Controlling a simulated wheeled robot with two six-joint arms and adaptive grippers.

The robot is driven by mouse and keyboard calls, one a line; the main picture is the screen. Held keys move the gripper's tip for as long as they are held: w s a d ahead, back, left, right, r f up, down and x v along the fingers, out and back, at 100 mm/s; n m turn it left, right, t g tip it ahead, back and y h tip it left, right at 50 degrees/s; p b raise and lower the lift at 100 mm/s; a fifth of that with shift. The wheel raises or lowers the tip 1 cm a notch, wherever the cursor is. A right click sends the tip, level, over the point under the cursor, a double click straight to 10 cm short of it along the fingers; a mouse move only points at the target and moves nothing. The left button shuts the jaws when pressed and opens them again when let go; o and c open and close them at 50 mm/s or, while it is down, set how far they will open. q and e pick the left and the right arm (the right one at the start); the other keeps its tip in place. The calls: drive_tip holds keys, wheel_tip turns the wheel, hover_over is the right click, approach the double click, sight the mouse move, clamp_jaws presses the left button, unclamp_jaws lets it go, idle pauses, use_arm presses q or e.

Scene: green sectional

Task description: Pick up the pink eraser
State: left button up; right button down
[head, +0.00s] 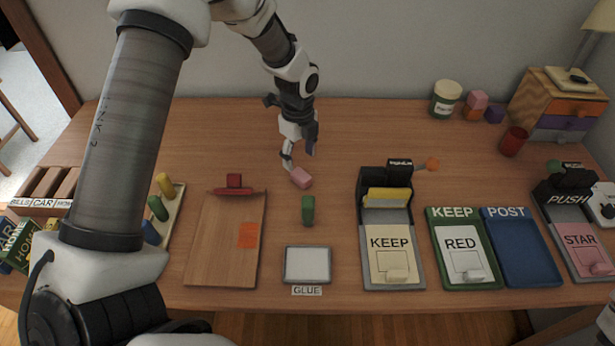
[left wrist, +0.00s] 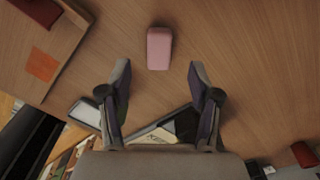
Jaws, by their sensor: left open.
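The pink eraser (head: 301,177) lies on the wooden table, behind the green block. My left gripper (head: 298,160) is right above and behind it in the head view. In the left wrist view the pink eraser (left wrist: 159,48) lies ahead of the fingertips, about midway between their lines. My left gripper (left wrist: 159,80) is open and empty there, with its two fingers spread apart. The eraser is not between the fingers in that view. My right gripper is not clearly seen.
A green block (head: 308,210) stands in front of the eraser. The KEEP stamp stand (head: 372,217) is at right. A glue pad (head: 307,264) lies in front.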

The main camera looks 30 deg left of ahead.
sight(299, 173)
use_arm(q)
wheel_tip(299, 173, down, 7)
drive_tip(key=shift+r+p, duration=0.1)
drive_tip(key=shift+p, duration=0.25)
drive_tip(key=shift+c, duration=0.3)
drive_tip(key=shift+s, duration=0.1)
clamp_jaws()
